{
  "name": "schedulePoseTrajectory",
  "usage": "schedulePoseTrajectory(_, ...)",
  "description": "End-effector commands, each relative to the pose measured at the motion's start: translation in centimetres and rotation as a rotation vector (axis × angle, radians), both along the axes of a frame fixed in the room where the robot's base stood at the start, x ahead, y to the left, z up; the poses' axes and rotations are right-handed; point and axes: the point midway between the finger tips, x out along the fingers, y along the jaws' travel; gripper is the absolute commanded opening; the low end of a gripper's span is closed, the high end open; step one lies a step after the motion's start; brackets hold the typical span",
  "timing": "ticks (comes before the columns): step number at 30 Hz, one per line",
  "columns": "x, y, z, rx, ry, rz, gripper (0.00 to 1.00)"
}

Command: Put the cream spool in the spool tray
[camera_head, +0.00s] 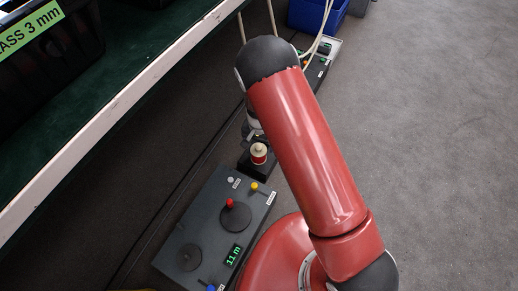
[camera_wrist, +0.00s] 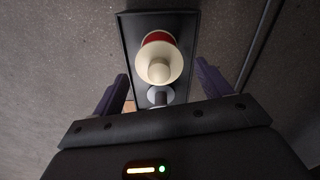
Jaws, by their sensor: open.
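A cream spool with a red band (camera_head: 258,153) stands in a small black tray (camera_head: 262,172), just beyond the grey control box. In the wrist view the cream spool (camera_wrist: 159,62) is seen from above, inside the rim of the black tray (camera_wrist: 124,40). A pale disc with a dark peg (camera_wrist: 160,96) lies beside it, nearer my gripper; I cannot tell what it is. My gripper (camera_wrist: 161,72) is open, its two purplish fingers on either side of the spool in the picture, with no visible contact. In the head view my arm partly hides the gripper.
A grey control box (camera_head: 205,215) with a red knob, yellow and blue buttons and an "11 m" display stands in front. A shelf edge (camera_head: 110,110) runs along the left, with a black bin (camera_head: 50,60). A blue crate (camera_head: 318,14) stands at the back. Right-hand floor is clear.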

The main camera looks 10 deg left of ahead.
Motion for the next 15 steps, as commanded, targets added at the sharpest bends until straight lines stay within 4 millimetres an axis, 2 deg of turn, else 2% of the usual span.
schedulePoseTrajectory(1, 0.0, 0.1, 1.4, 0.002, -0.003, 0.0, 0.77)
schedulePoseTrajectory(6, 0.0, 0.0, 4.3, 0.001, -0.002, 0.0, 0.77)
schedulePoseTrajectory(10, 0.0, 0.0, 5.4, 0.0, 0.0, 0.0, 0.77)
schedulePoseTrajectory(15, 0.0, 0.0, 5.7, -0.001, 0.0, 0.0, 0.77)
